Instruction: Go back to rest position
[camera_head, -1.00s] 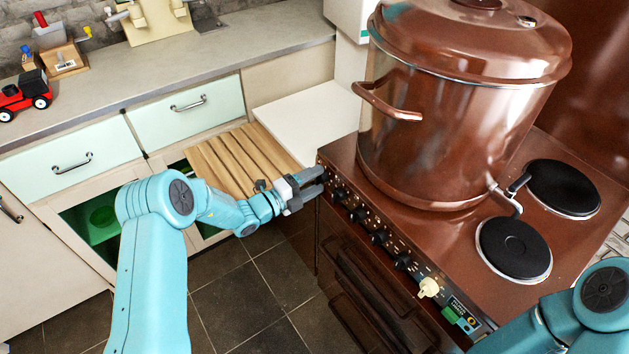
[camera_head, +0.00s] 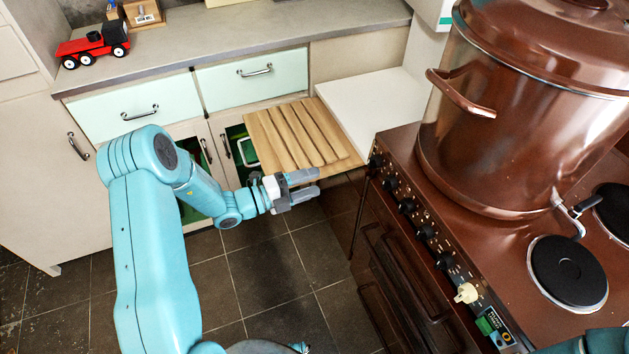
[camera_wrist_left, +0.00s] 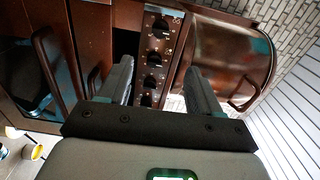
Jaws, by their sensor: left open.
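My left gripper (camera_head: 302,189) is open and empty. In the head view it is above the tiled floor, in front of the slatted wooden board and left of the brown stove. In the left wrist view its two fingers (camera_wrist_left: 158,88) stand apart with the stove's knobs showing between them, and nothing is held. My right gripper is not in view; only a small piece of my right arm shows at the bottom right corner of the head view.
The brown stove (camera_head: 400,155) with a large brown pot (camera_head: 500,130) stands at the right. A slatted wooden board (camera_head: 300,135) juts out from the cabinets. A red toy truck (camera_head: 95,45) is on the grey counter (camera_head: 190,50). The tiled floor (camera_head: 270,270) is open below my left gripper.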

